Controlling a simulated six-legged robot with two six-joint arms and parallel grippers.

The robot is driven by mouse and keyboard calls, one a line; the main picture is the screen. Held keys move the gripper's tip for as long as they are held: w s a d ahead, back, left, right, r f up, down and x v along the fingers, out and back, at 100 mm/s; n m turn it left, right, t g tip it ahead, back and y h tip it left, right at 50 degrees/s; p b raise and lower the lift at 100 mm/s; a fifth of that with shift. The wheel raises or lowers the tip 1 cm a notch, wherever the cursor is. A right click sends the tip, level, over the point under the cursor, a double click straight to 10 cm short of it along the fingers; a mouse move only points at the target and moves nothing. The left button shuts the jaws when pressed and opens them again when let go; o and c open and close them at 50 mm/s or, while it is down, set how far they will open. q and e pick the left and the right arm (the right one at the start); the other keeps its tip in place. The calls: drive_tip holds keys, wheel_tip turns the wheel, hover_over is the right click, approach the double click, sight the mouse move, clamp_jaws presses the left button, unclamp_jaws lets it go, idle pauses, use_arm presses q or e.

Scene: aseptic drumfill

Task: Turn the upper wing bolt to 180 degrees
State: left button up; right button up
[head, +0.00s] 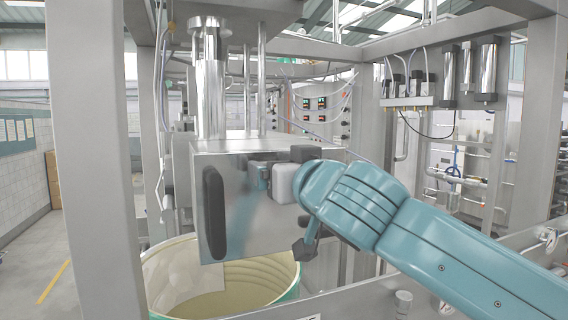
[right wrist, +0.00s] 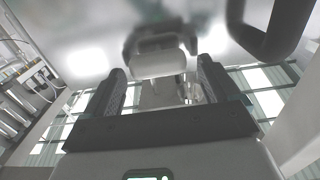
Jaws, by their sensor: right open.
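A shiny steel box-shaped filling head (head: 230,165) hangs above the drum, with a black handle (head: 213,212) on its front face. My right gripper (head: 290,175) is close to the right part of that face. In the right wrist view its dark fingers (right wrist: 162,68) are apart, with the steel face beyond them. A blurred pale block (right wrist: 155,64) with dark edges shows between the fingers; I cannot tell whether it is the upper wing bolt or a reflection. A dark knob (head: 304,249) shows below my wrist. The upper wing bolt cannot be made out in the head view. My left gripper is out of view.
An open drum (head: 285,270) with a pale inside stands below the box. Steel frame posts (head: 90,140) enclose the station on both sides. A steel cylinder (head: 210,95) rises from the box. Valves and a control panel (head: 320,104) stand behind.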

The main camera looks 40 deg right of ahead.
drive_tip(key=shift+d, duration=0.1)
drive_tip(key=c, duration=1.1)
drive_tip(key=shift+o, duration=0.2)
